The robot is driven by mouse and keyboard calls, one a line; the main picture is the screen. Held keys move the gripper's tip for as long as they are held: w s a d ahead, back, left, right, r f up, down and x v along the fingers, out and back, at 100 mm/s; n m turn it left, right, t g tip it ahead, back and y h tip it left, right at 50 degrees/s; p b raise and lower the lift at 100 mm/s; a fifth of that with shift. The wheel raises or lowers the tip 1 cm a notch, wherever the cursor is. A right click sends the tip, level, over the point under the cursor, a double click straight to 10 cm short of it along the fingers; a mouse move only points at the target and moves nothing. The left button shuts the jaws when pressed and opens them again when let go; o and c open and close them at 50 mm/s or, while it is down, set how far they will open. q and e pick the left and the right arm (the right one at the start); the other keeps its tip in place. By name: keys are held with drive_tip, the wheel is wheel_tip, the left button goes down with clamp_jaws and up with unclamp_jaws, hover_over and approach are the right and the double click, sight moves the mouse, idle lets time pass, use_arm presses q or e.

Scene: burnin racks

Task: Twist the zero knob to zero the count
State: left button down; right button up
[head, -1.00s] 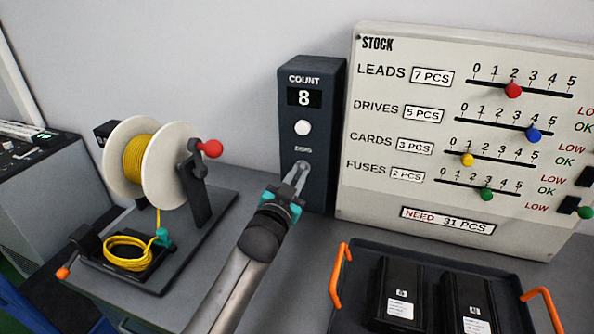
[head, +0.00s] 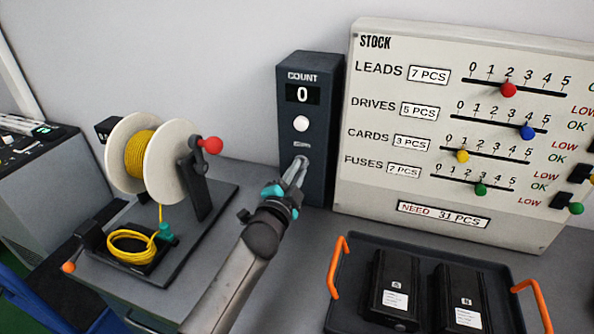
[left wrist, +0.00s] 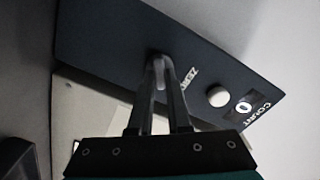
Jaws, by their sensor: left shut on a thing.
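The dark count box (head: 313,130) stands upright against the wall in the head view. Its display (head: 303,94) reads 0. A round white button (head: 301,124) sits below the display. The zero knob (left wrist: 159,66) is lower on the box's face, under the small ZERO label, and is mostly hidden between my fingers. My left gripper (head: 300,167) reaches up to the box's face and is shut on the zero knob. In the left wrist view the gripper looks rolled and the box face appears tilted. My right gripper is not in view.
A reel stand (head: 205,214) with yellow cord is on the left of the table. The white stock board (head: 450,210) stands right of the box. A dark tray (head: 350,299) with orange handles and two black units is in front right.

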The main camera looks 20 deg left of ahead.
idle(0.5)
use_arm(q)
drive_tip(key=c, duration=0.9)
unclamp_jaws()
drive_tip(key=shift+o, duration=0.2)
drive_tip(key=shift+s, duration=0.1)
drive_tip(key=s, duration=1.5)
drive_tip(key=shift+a+p, duration=0.25)
drive_tip(key=shift+p, duration=0.15)
